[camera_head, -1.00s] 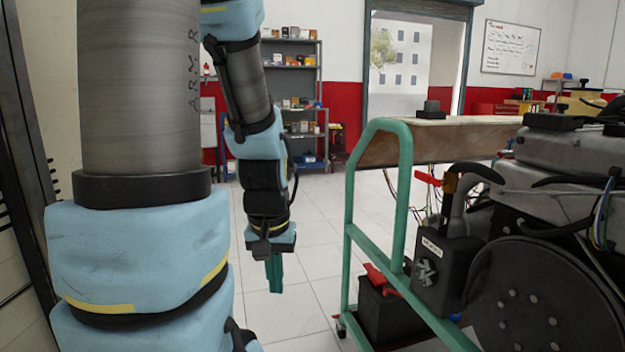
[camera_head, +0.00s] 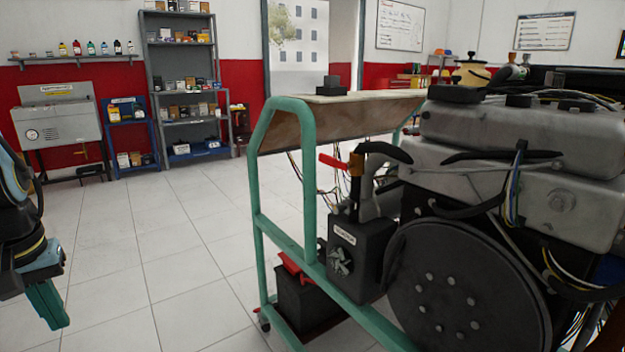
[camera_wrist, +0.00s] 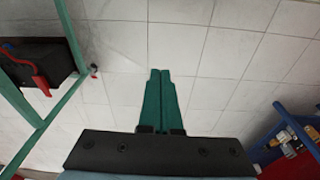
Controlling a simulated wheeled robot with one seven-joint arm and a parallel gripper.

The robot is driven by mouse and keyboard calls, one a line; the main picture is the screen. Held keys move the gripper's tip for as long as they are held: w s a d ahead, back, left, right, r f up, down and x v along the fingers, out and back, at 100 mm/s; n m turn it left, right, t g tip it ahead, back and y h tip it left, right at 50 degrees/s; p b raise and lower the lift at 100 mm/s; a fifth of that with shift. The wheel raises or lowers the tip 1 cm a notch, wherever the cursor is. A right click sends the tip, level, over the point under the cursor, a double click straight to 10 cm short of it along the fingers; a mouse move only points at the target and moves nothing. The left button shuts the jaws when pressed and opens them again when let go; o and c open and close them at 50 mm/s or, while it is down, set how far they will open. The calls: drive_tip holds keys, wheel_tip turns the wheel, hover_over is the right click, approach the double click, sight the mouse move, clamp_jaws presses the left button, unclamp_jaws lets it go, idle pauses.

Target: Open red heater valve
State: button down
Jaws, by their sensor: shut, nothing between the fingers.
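The red valve handle (camera_head: 333,162) sits on a brass-coloured valve body (camera_head: 355,172) at the end of a hose, above a black labelled box (camera_head: 358,250) on the engine trainer. My gripper (camera_head: 50,308) hangs at the far left of the head view, well apart from the valve and pointing down. In the wrist view its green fingers (camera_wrist: 160,78) are together and empty over the tiled floor. The red valve handle cannot be made out in the wrist view.
The green trainer frame (camera_head: 255,200) stands between my gripper and the valve. A black battery-like box (camera_head: 305,305) sits low inside it. The engine (camera_head: 530,190) fills the right. Tiled floor (camera_head: 170,260) is clear between. Shelves (camera_head: 185,85) stand at the back wall.

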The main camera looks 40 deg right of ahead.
drive_tip(key=s+d+f+n+g+h, duration=0.15)
drive_tip(key=s+d+g, duration=0.25)
drive_tip(key=d, duration=0.4)
drive_tip(key=s+d+f+g+h, duration=0.3)
drive_tip(key=s+d+g, duration=0.1)
drive_tip(key=d, duration=0.4)
drive_tip(key=s+d+f+n+g+h, duration=0.1)
drive_tip(key=s+d+f+g+h, duration=0.25)
drive_tip(key=d, duration=0.45)
drive_tip(key=d+r+n+g+h+p, duration=0.1)
drive_tip(key=d+r+n+g+h, duration=0.15)
drive_tip(key=d+h, duration=0.3)
drive_tip(key=d+r+n+g+h, duration=0.1)
drive_tip(key=d+r+n+h, duration=0.1)
drive_tip(key=d+r+h, duration=0.35)
drive_tip(key=w+d+n+t+h, duration=0.5)
drive_tip(key=w+n+t+h, duration=0.2)
drive_tip(key=n+t, duration=0.4)
drive_tip(key=shift+w+d+n+t+h, duration=0.3)
drive_tip(key=shift+w+d+t+h, duration=0.1)
drive_tip(key=shift+w+t, duration=0.2)
drive_tip(key=shift+r, duration=0.1)
